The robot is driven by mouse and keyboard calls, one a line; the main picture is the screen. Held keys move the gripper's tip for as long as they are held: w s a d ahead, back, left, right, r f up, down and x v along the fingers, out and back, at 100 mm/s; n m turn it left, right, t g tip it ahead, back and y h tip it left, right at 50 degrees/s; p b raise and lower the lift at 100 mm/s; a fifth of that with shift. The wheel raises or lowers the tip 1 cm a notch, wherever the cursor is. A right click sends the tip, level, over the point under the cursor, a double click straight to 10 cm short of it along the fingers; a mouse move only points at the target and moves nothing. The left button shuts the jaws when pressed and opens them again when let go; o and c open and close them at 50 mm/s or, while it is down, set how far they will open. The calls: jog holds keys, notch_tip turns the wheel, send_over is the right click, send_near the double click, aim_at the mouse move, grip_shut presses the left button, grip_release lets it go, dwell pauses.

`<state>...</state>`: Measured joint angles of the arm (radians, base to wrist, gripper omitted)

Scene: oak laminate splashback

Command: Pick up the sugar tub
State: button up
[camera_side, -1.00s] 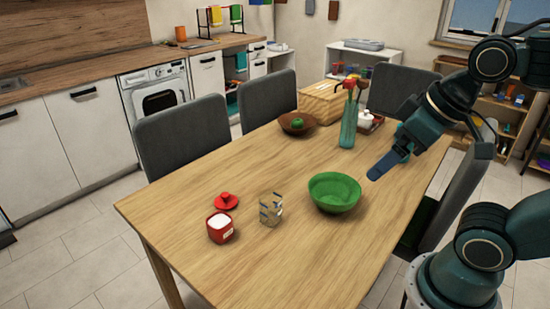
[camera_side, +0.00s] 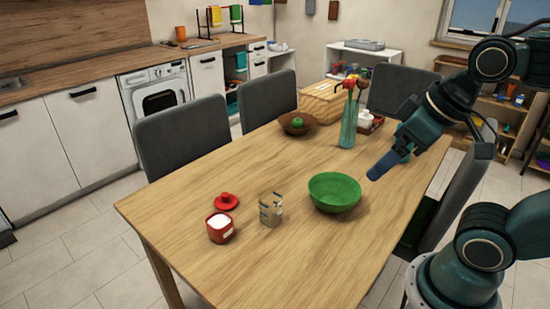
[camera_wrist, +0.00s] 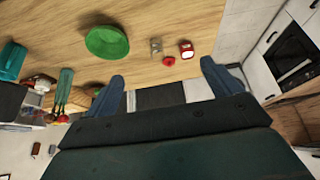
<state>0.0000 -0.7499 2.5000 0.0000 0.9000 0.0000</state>
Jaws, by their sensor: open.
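The sugar tub (camera_side: 220,227) is a small red tub with white contents and a pale label, standing open near the front left of the table. Its red lid (camera_side: 226,201) lies on the table just behind it. In the wrist view the tub (camera_wrist: 186,49) is small and far off, with the lid (camera_wrist: 169,61) beside it. My gripper (camera_side: 387,165) is above the right side of the table, well to the right of the tub and apart from it. In the wrist view its two blue fingers (camera_wrist: 164,82) are spread with nothing between them.
A clear patterned glass (camera_side: 271,209) stands right of the tub. A green bowl (camera_side: 335,192) sits between the glass and my gripper. A vase (camera_side: 348,128), brown bowl (camera_side: 297,124) and wooden box (camera_side: 322,101) are farther back. Grey chairs (camera_side: 183,135) line the table.

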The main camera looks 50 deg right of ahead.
jog(key=shift+w, duration=0.1)
jog(key=shift+c, duration=0.3)
jog(key=w+d+f+n+h, duration=0.1)
jog(key=w+f+n+h, duration=0.15)
jog(key=w, duration=0.35)
jog(key=w+d+f+n+h, duration=0.1)
jog(key=w+f+n, duration=0.25)
jog(key=w, duration=0.35)
jog(key=n+t, duration=0.7)
jog(key=n, duration=2)
send_near(226, 235)
jog(key=shift+s+a+r, duration=0.1)
jog(key=shift+s+a, duration=0.05)
jog(key=shift+s, duration=0.55)
jog(key=shift+x, duration=4.3)
jog(key=shift+w+r, duration=0.15)
